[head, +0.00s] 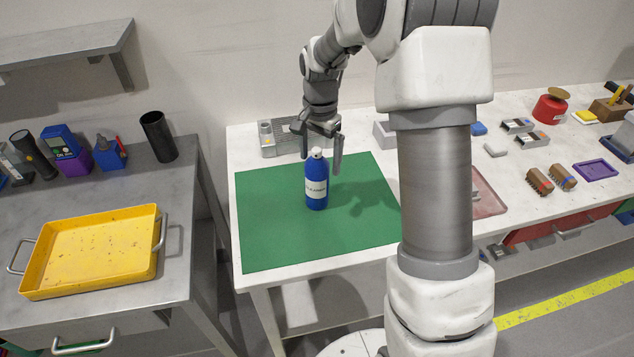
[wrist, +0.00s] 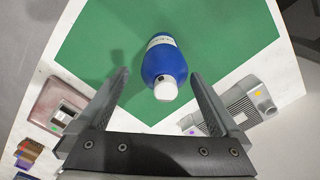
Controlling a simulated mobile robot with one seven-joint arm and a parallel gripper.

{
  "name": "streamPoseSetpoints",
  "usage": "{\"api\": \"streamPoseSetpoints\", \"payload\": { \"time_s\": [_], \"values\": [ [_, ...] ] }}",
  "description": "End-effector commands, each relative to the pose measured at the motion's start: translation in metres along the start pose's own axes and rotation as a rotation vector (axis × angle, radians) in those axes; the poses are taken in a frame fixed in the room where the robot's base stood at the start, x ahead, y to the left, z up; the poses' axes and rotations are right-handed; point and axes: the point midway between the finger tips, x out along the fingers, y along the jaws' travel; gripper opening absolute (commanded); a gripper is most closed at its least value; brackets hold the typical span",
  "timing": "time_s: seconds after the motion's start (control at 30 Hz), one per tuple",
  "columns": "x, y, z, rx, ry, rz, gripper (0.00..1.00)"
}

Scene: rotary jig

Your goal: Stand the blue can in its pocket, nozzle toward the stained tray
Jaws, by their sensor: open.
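The blue can (head: 316,186), with a white label and white cap, stands upright on the green mat (head: 265,235). My gripper (head: 321,157) is open and empty at the can's top, in the head view. In the wrist view the can (wrist: 164,65) shows between and beyond the open fingers (wrist: 165,82), apart from both. A small dark mark shows on the cap; I cannot tell for sure which way the nozzle points. The yellow tray (head: 95,255) at the left has dark specks. A pinkish tray (head: 487,197) is partly hidden by my arm. I cannot make out which pocket is the can's.
A grey ribbed fixture (head: 278,140) stands behind the mat; it also shows in the wrist view (wrist: 243,102). A pale grey block (head: 384,134) is to its right. The mat around the can is clear.

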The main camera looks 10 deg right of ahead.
Motion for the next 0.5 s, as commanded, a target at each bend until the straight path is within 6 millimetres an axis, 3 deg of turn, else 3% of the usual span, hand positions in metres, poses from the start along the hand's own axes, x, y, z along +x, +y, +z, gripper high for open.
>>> {"api": "streamPoseSetpoints", "payload": {
  "time_s": [0.5],
  "values": [
    [0.054,-0.005,0.004,0.002,-0.001,0.000,1.00]
  ]
}}
